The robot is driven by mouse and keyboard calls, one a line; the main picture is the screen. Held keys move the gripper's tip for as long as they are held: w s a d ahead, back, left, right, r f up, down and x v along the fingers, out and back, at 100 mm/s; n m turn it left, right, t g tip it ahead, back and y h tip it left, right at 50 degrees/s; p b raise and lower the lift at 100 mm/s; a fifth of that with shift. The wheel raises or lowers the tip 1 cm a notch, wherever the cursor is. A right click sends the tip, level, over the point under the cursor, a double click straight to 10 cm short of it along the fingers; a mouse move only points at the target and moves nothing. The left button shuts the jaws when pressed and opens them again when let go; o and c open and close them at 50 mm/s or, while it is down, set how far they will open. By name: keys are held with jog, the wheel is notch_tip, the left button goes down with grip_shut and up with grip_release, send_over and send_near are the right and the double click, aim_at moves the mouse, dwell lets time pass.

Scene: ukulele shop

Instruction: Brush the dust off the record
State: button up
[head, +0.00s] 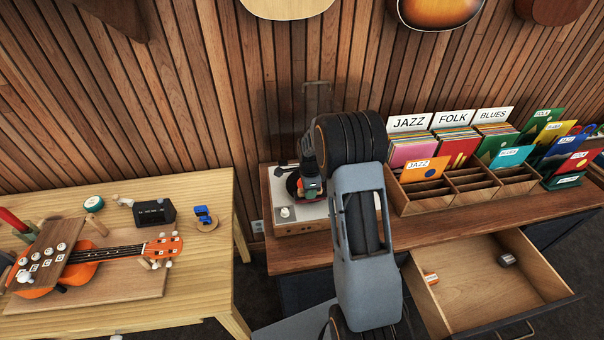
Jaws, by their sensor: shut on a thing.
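The record player (298,218) stands at the left end of the brown cabinet top, with a pale deck and a wooden body. The black record (292,184) lies on it, and my gripper and forearm cover most of it. My gripper (310,192) points down right over the record. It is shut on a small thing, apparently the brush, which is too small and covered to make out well. I cannot tell whether it touches the record. Dust on the record cannot be made out.
A wooden record rack (468,190) with Jazz, Folk and Blues cards stands right of my arm. An open drawer (477,300) below holds two small items. A workbench (205,262) on the left carries an orange ukulele (95,255) and small tools. Instruments hang above.

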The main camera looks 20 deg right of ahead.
jog(key=shift+w+a, duration=0.2)
jog(key=shift+a, duration=1.05)
jog(key=shift+r+p, duration=2.15)
jog(key=shift+r, duration=1.9)
jog(key=shift+a, duration=0.1)
